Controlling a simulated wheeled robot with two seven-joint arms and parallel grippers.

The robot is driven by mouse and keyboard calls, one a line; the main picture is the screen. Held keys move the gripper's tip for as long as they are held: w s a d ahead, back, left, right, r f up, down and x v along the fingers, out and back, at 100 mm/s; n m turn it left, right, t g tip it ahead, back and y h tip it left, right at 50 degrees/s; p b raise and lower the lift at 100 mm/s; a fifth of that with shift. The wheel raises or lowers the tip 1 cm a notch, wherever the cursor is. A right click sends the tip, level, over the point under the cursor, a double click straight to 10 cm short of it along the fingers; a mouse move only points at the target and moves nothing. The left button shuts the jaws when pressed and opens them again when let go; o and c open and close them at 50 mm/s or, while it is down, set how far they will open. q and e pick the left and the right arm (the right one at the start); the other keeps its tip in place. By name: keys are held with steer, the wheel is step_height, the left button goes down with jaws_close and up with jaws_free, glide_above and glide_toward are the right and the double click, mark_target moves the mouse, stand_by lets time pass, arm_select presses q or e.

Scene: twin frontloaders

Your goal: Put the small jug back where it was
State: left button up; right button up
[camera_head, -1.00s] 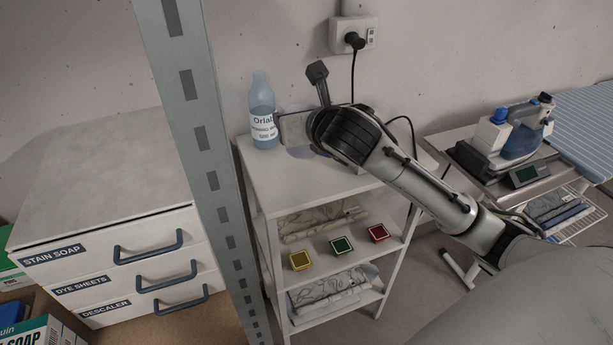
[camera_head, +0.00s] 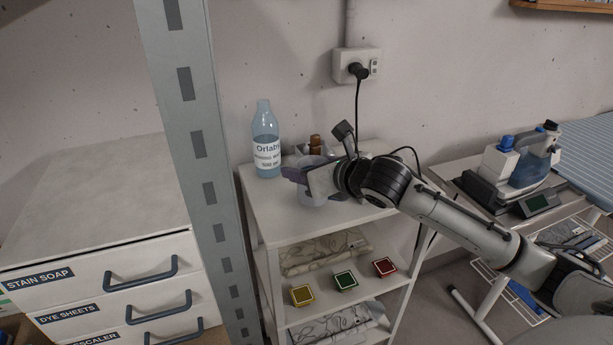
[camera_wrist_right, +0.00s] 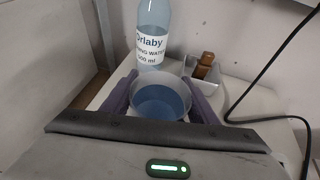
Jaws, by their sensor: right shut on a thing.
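The small jug (camera_wrist_right: 160,99) is a pale translucent cup with blue liquid in it. In the right wrist view it sits between the purple fingers of my right gripper (camera_wrist_right: 160,104), which is shut on it. In the head view the jug (camera_head: 312,190) is at the top shelf of the white rack, partly hidden by my right gripper (camera_head: 304,180). It appears upright; I cannot tell whether its base touches the shelf. My left gripper is not in view.
A blue Orlaby water bottle (camera_head: 266,145) stands at the back left of the white shelf top (camera_head: 275,215). A small tray with brown bottles (camera_wrist_right: 205,72) is behind the jug. A black cable (camera_head: 357,110) hangs from the wall socket. A grey post (camera_head: 196,150) stands left.

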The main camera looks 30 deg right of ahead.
steer(key=shift+f, duration=0.8)
steer(key=shift+f, duration=0.1)
steer(key=o, duration=1.2)
steer(key=shift+f, duration=0.1)
steer(key=shift+s+r, duration=0.25)
steer(key=shift+s, duration=0.05)
steer(key=v, duration=0.9)
steer(key=shift+f, duration=0.1)
steer(key=shift+v, duration=1.25)
steer(key=shift+w, duration=0.1)
